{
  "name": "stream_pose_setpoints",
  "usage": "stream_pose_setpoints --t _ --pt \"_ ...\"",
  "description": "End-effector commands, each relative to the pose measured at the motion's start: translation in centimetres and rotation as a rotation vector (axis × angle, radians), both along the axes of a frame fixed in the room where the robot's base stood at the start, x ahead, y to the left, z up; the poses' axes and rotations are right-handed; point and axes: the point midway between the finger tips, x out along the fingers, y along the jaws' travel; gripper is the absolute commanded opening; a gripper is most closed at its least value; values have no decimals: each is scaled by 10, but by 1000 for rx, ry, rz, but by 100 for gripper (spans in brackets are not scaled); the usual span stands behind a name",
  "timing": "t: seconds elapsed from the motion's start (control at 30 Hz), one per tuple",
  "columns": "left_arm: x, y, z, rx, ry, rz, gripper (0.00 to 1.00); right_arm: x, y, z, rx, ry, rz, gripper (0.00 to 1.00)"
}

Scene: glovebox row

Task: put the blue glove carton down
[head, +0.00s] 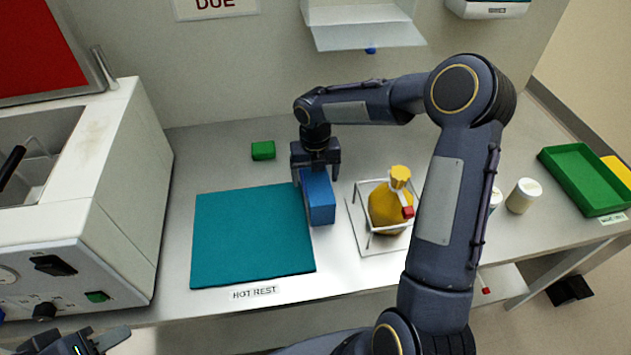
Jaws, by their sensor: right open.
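The blue glove carton (319,200) stands on the grey bench at the right edge of the teal mat (245,240); I cannot tell whether it overlaps the mat's edge. My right gripper (315,170) points down over the carton's rear end. Its jaws are open, with the fingers close about the carton's top; contact is not clear. My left gripper (100,342) is low at the bottom left, in front of the bench and partly cut off by the picture edge. Its jaw state is not clear.
A label reading HOT REST (255,292) lies before the mat. A small green block (263,150) is behind the mat. A white appliance (125,170) fills the left. A green tray (585,180) lies far right.

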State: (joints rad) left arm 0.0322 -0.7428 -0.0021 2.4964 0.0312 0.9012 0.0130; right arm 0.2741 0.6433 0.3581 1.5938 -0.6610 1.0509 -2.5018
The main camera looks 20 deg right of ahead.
Motion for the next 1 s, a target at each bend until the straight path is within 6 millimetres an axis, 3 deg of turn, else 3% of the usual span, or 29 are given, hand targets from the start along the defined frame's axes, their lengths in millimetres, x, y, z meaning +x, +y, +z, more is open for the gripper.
stream_pose_setpoints --t 0.1,0.37,0.83,0.9,1.0 --pt "0 0 0 0 0 0 36 0 -1 -13 0 1 -1 80" --pt "0 0 0 0 0 0 36 0 -1 -15 0 -1 -3 80" --pt "0 0 0 0 0 0 36 0 -1 -15 0 -1 -3 20" --pt "0 0 0 0 0 0 36 1 -1 -14 0 -2 -3 13" --pt "0 0 0 0 0 0 36 1 -1 -14 0 -2 -3 13"
